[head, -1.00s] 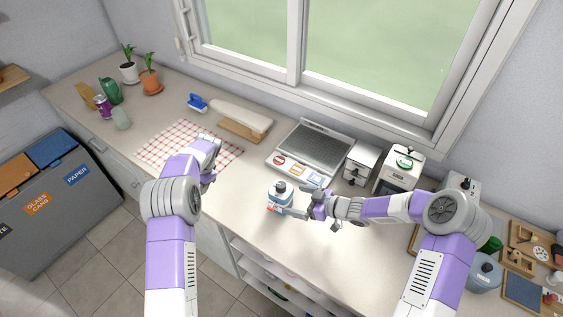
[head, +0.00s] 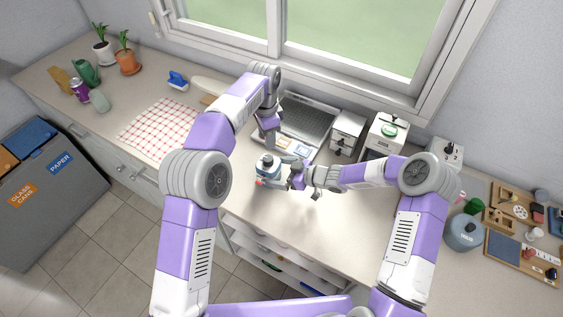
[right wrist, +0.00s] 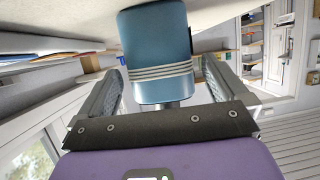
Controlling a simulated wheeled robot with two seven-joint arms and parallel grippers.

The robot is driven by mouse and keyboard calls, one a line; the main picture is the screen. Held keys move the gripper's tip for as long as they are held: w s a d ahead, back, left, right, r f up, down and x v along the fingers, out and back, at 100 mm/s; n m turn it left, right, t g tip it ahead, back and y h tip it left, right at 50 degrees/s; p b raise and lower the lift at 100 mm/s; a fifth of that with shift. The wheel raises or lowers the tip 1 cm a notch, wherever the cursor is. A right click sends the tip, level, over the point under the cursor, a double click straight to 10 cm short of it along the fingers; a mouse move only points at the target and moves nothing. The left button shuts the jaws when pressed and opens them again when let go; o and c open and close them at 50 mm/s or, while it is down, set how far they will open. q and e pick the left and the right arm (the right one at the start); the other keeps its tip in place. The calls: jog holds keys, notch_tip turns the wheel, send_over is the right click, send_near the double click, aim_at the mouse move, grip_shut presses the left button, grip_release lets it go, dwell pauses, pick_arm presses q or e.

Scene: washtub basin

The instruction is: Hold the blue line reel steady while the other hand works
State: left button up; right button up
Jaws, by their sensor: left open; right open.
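The blue line reel (head: 266,171) stands upright on the counter near its front edge, with a dark top and a pale band. In the right wrist view the blue body with white stripes (right wrist: 162,50) shows between the two fingers. My right gripper (head: 284,170) is open at the reel's right side, its fingers around or beside the body; contact cannot be told. My left gripper (head: 269,140) is open, pointing down just behind and above the reel, apart from it. Its fingertips are small and hard to make out.
A grey drainer tray (head: 309,116) lies behind, with a sponge and small items at its front. A checked cloth (head: 160,129) lies to the left. A blue-grey pot (head: 464,232) and wooden trays are at far right.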

aim_at(269, 170)
jog(key=x, duration=0.4)
jog(key=shift+w+a+f, duration=0.15)
jog(key=shift+w+a, duration=0.05)
jog(key=shift+a, duration=0.15)
jog(key=c, duration=1.1)
